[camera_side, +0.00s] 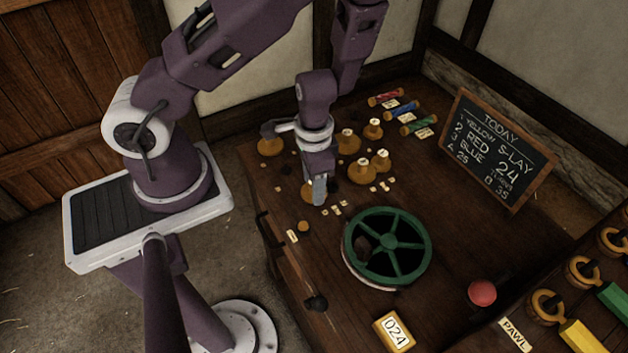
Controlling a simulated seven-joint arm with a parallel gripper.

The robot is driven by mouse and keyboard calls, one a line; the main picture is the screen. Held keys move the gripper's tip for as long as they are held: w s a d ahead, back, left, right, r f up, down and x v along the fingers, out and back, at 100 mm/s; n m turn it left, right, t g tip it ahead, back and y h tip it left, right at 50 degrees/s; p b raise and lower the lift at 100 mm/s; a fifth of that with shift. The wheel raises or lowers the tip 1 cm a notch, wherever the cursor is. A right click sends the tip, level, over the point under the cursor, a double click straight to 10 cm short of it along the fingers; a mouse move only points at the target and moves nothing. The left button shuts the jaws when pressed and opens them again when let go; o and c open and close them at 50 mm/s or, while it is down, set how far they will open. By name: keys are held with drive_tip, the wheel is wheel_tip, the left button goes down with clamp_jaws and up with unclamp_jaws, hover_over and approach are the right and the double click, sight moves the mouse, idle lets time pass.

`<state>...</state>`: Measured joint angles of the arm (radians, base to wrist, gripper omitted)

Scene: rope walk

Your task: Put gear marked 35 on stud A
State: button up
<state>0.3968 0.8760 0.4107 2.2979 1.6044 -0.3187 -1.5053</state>
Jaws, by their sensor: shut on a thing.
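My gripper (319,200) points down over the table and is shut on a yellow-brown wooden gear (307,191), mostly hidden behind the fingers. I cannot read its mark, nor tell whether it touches the table. More such gears stand behind it: one at left (270,147), one at the back (373,129), one in the middle (348,144) and a pair at right (362,172). Their numbers are too small to read. Small pale tags (336,211) lie in front of my gripper. I cannot make out which stud is A.
A green spoked handwheel (414,226) stands in front right of my gripper. A chalkboard (497,150) reads "A 25" and "B 35". A yellow counter (394,331) shows 024. A red knob (482,292), colored bobbins (418,125) and a PAWL label (516,335) are on the table.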

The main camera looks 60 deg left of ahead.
drive_tip(key=shift+f, duration=0.2)
drive_tip(key=o, duration=1.2)
drive_tip(key=shift+o, duration=0.2)
drive_tip(key=shift+r, duration=4)
